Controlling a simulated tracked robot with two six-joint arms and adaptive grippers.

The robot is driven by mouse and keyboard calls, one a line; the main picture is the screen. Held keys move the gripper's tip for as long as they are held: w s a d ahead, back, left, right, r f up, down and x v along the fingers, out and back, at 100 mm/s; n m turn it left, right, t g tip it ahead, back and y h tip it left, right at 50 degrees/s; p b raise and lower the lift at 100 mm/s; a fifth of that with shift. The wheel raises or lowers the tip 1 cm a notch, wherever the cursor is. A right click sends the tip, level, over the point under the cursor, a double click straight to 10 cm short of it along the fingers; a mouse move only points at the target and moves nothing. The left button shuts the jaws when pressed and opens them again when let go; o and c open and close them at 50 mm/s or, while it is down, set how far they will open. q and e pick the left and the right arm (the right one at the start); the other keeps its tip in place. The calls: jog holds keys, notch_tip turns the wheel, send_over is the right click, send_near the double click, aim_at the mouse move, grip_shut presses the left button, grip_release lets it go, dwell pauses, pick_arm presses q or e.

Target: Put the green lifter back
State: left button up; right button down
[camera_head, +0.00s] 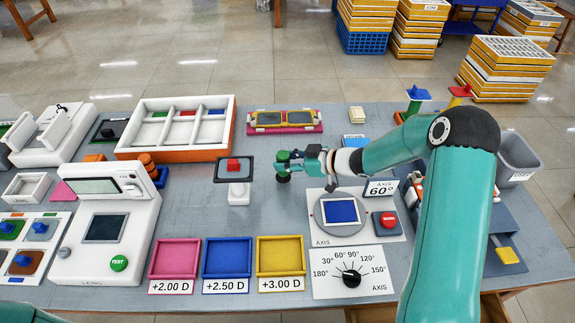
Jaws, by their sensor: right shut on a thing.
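My right gripper (298,158) reaches in from the right and is shut on a dark green lifter (283,177). The lifter is upright, with a round green top and a wider base, over the middle of the table. Whether its base touches the table I cannot tell. The fingers hide part of it. My left gripper is not in view.
Left of the lifter stands a white post (239,194) bearing a dark plate with a red block. The axis unit (327,234) is below the gripper. A blue-topped piece (418,94) and a red-topped piece (460,91) stand at back right. A grey bin (519,158) is at far right.

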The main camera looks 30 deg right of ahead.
jog(key=shift+w+f, duration=0.1)
jog(key=shift+f, duration=0.85)
